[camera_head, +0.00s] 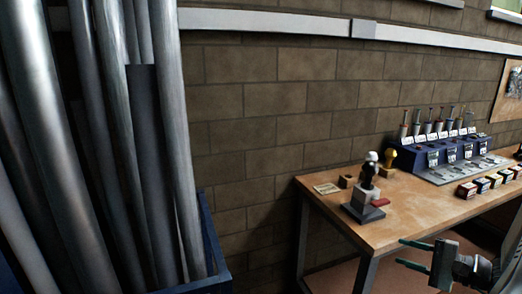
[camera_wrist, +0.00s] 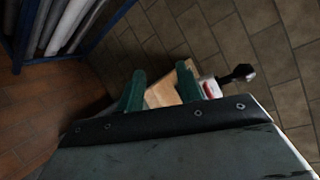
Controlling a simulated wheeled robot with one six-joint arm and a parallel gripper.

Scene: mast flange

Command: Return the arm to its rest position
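My gripper (camera_head: 402,252) is in the lower right of the head view, in front of the workbench's front edge. Its two green fingers are spread apart with nothing between them. In the wrist view the fingers (camera_wrist: 160,72) are also apart, and a corner of the wooden bench top shows beyond the gap. The rest of my arm is mostly cut off at the head view's lower right corner.
The workbench (camera_head: 410,215) carries a black-handled stamp (camera_head: 368,185) on a grey block, a blue rack (camera_head: 440,150) and several small boxes (camera_head: 482,184). Tall grey pipes (camera_head: 175,130) stand in a blue frame (camera_head: 210,240) at left. Brick wall (camera_head: 270,100) lies behind.

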